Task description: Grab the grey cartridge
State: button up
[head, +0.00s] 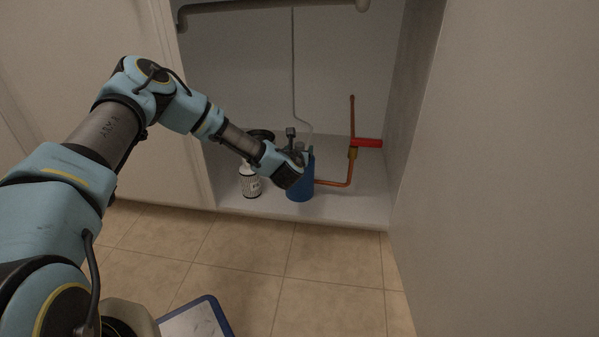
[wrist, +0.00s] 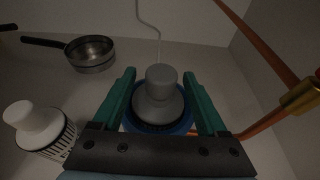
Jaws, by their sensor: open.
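The grey cartridge (wrist: 159,94) shows in the wrist view with a rounded knob on top and a wider body. The rim of a blue container (wrist: 180,127) surrounds its lower part. In the head view the blue container (head: 300,190) stands on the cabinet floor, partly covered by my gripper. My gripper (wrist: 159,76) is open, with one green finger on each side of the cartridge. I cannot tell whether the fingers touch it. My gripper's palm bar hides the near side of the container.
A white-topped cartridge (head: 250,182) stands left of the blue container. A metal pan (wrist: 90,52) lies farther back. Copper pipe (head: 335,184) with a red handle (head: 367,143) runs close on the right. The cabinet's right wall (head: 412,110) bounds the space.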

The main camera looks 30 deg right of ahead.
grip_shut()
dwell(0.6)
dwell(0.8)
